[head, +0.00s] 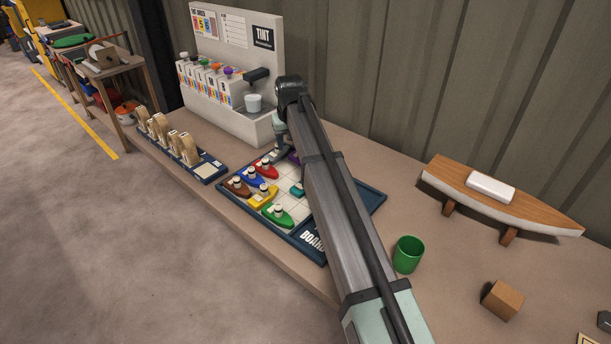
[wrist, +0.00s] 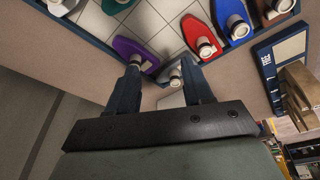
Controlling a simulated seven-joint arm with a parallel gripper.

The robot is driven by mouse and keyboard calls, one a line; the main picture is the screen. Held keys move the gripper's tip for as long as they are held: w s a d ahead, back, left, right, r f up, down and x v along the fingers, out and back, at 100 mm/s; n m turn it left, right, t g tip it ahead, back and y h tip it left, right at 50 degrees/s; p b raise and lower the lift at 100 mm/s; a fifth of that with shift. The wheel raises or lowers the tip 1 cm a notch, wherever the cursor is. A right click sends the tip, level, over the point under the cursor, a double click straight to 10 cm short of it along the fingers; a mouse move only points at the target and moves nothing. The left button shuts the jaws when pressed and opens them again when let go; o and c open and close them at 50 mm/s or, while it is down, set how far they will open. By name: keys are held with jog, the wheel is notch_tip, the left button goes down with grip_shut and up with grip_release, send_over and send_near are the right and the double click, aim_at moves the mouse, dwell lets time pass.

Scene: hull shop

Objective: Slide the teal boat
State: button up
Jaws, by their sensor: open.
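The teal boat (head: 297,188) sits on the gridded board (head: 355,205), partly covered by my arm in the head view. In the wrist view a bit of the teal boat (wrist: 113,5) shows at the top edge. My gripper (wrist: 162,80) is open, its two fingers reaching down at the board's far edge. A pale grey piece with a white peg (wrist: 173,76) shows between the fingers. The purple boat (wrist: 130,47) lies just beyond the left finger and the red boat (wrist: 198,30) beyond the right one.
Blue (head: 250,178), brown (head: 236,186), yellow (head: 263,196) and green (head: 278,214) boats crowd the board's left side. A tint dispenser (head: 230,80) stands behind. A green cup (head: 408,254), a wooden block (head: 502,299) and a model hull (head: 500,195) stand at right.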

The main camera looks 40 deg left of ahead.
jog(key=d+r+n+g+h, duration=0.1)
jog(key=d+r+g+h, duration=0.15)
jog(key=d, duration=0.45)
jog(key=shift+t, duration=0.35)
jog(key=f, duration=1.2)
jog(key=shift+a+f, duration=0.2)
jog(key=shift+f, duration=0.2)
grip_shut()
